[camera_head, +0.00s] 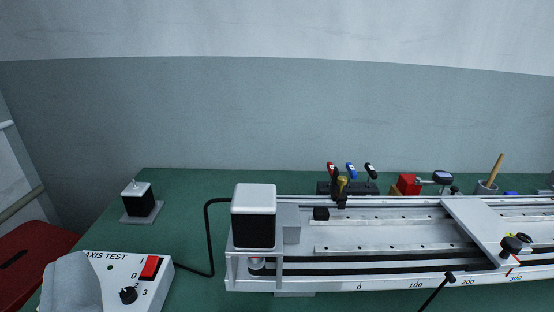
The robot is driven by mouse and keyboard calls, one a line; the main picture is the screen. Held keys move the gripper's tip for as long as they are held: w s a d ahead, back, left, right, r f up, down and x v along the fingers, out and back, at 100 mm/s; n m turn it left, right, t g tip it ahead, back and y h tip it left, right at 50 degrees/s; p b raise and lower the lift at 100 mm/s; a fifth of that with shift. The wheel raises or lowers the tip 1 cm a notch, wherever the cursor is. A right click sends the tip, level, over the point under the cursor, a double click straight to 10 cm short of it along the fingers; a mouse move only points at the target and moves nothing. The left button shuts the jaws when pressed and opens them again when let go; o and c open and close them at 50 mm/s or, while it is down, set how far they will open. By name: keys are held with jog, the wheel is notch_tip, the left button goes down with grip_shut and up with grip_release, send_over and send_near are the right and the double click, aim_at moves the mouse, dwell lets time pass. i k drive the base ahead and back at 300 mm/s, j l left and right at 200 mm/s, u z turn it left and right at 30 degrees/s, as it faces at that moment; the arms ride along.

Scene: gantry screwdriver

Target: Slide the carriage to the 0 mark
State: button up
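The carriage (476,224) is a flat grey plate lying across the rails of the gantry (253,287), at the right of the view. A black knob (512,245) sits on its front end. A red pointer (509,271) at its front edge stands close to the 300 mark (515,279) on the front scale. The 0 mark (359,287) is well to the left, near the motor end, with the 100 and 200 marks between. A black lever with a round end (449,278) shows in front of the scale, between 100 and 200. My gripper is not in view.
A motor block (254,217) with a cable stands at the gantry's left end. A control box (133,280) with a red switch is front left, beside grey cloth-like material (70,286). Tools stand behind the gantry.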

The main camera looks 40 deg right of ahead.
aim_at(490, 225)
jog(key=z, duration=2)
